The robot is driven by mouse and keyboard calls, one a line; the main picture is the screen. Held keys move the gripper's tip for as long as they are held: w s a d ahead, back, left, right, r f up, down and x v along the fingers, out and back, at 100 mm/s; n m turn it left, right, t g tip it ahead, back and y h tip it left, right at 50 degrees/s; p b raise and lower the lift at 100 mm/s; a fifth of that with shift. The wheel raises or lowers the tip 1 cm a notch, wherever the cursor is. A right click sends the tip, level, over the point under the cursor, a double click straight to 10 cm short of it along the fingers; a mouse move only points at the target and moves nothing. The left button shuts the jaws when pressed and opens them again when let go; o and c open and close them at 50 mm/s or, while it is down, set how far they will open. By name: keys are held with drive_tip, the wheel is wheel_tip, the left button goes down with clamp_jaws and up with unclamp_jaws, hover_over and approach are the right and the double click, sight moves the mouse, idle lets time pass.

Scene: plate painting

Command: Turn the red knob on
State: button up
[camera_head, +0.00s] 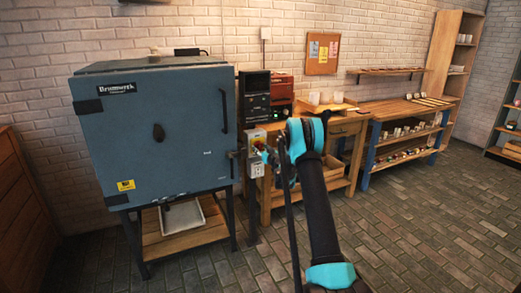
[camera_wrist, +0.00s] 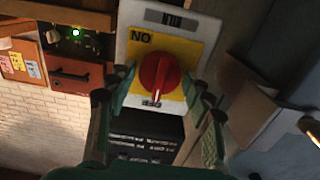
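The red knob (camera_wrist: 160,78) sits on a yellow plate (camera_wrist: 141,45) of a white switch box (camera_wrist: 202,28) in the wrist view. The letters "NO" show in one corner of the plate, and a small label shows by the knob's tip. In the head view the red knob (camera_head: 258,145) is small and partly hidden by my gripper (camera_head: 266,157). In the wrist view my gripper (camera_wrist: 160,105) is open. Its two green fingers stand on either side of the knob, with gaps visible. Whether they touch it cannot be told.
A blue-grey kiln (camera_head: 180,160) stands just left of the switch box. Dark control units (camera_head: 254,97) and a red device (camera_head: 280,92) sit behind it on a wooden workbench (camera_head: 348,128). The brick floor (camera_head: 430,220) at the right is clear.

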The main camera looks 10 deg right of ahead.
drive_tip(key=c, duration=0.7)
drive_tip(key=shift+c, duration=0.2)
drive_tip(key=shift+m, duration=0.3)
drive_tip(key=m, duration=1.3)
drive_tip(key=shift+m, duration=2.1)
